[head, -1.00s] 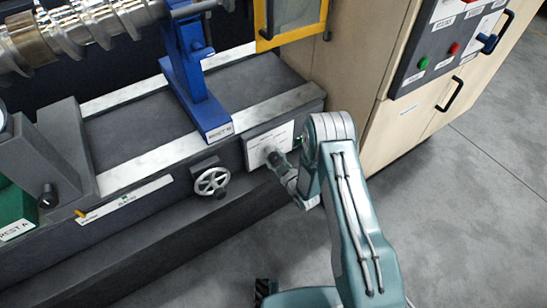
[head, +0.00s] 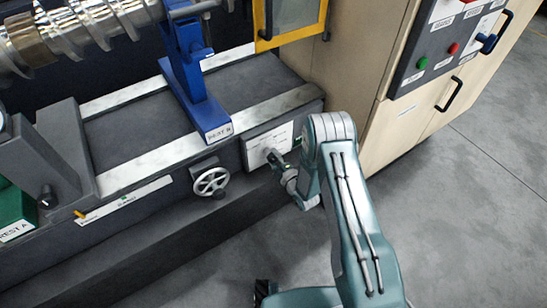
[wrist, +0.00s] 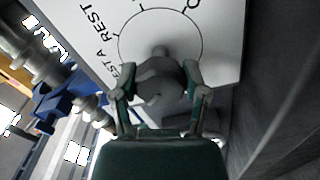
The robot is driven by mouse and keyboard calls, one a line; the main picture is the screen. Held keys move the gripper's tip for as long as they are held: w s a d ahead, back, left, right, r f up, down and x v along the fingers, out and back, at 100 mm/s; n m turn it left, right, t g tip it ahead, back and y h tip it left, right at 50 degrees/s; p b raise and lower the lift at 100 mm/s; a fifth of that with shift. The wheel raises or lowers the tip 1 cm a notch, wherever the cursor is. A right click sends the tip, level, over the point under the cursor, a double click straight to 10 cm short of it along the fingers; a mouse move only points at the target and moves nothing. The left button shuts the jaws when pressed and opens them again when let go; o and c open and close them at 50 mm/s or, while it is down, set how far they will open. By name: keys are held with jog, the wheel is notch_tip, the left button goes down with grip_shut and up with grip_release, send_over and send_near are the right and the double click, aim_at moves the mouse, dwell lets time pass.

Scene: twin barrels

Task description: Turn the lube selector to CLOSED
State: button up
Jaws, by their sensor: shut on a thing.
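The white selector plate (head: 256,147) is on the front of the machine bed, left of my arm. In the wrist view the plate (wrist: 217,62) shows a printed circle with position marks and lettering, including "REST A", at a slant. The grey selector knob (wrist: 160,80) stands out from the circle's lower part. My gripper (wrist: 158,95) has one finger on each side of the knob and is shut on it. In the head view my gripper (head: 277,160) meets the plate and hides the knob. I cannot read CLOSED or tell where the knob points.
A handwheel (head: 211,182) sits left of the plate. A blue rest (head: 195,85) stands on the bed above, beside a yellow-framed guard (head: 322,22). A beige cabinet (head: 372,75) with buttons and handles is at the right. The grey floor (head: 460,215) is clear.

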jog(key=shift+s+a+f+n, duration=0.1)
jog(key=shift+s+a+n, duration=0.1)
jog(key=shift+n, duration=0.5)
jog(key=o, duration=1.1)
jog(key=shift+w+a, duration=0.1)
jog(key=shift+o, duration=0.2)
jog(key=shift+d, duration=0.25)
jog(key=v, duration=1.1)
jog(key=shift+s, duration=0.3)
jog(key=shift+d, duration=0.1)
